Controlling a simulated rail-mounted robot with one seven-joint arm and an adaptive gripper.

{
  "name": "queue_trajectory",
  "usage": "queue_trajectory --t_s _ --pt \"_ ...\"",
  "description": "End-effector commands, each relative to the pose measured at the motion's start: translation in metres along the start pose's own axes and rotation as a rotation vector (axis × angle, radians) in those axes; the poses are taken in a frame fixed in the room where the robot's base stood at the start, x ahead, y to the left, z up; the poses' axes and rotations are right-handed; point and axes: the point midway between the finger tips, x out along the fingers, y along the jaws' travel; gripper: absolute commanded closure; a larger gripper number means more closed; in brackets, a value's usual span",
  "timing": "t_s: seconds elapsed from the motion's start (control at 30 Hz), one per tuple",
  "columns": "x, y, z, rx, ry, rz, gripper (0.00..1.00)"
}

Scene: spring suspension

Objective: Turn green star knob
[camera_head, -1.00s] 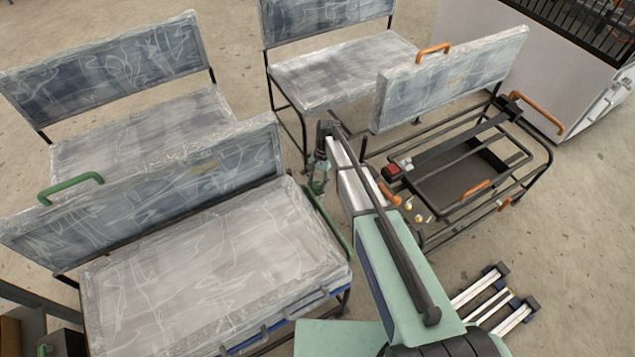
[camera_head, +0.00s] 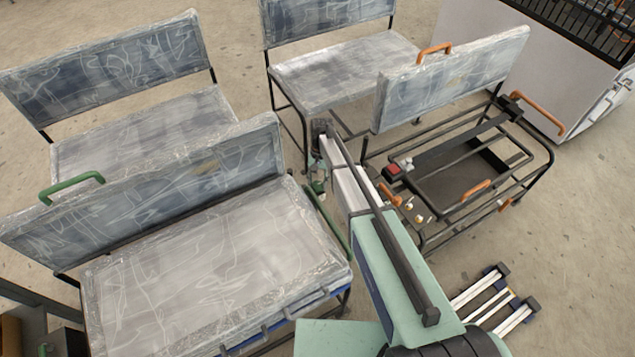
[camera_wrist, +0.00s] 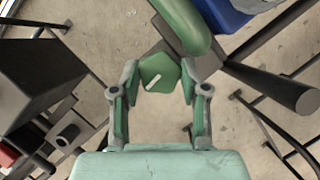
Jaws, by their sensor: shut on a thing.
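The green star knob (camera_wrist: 158,73) shows in the wrist view as a green, many-sided cap with a pale bar mark, at the end of a dark bracket. My gripper (camera_wrist: 159,80) has one green-padded finger on each side of the knob and is shut on it. In the head view my gripper (camera_head: 318,178) is small and partly hidden beside the right end of the front wrapped seat (camera_head: 215,260). The knob cannot be made out clearly there.
A green armrest (camera_wrist: 185,22) lies just above the knob in the wrist view, beside a dark tube (camera_wrist: 275,85). A bare black seat frame (camera_head: 470,175) with orange handles stands to the right of my arm. Open floor (camera_head: 580,270) lies at lower right.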

Motion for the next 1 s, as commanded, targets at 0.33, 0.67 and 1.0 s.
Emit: queue_trajectory --t_s 0.33,0.67,1.0 --pt "0.000 0.000 0.000 0.001 0.000 0.000 0.45" --pt "-0.027 0.000 -0.001 0.001 0.003 -0.001 0.45" --pt "-0.090 0.000 -0.001 0.001 0.001 -0.001 0.45"
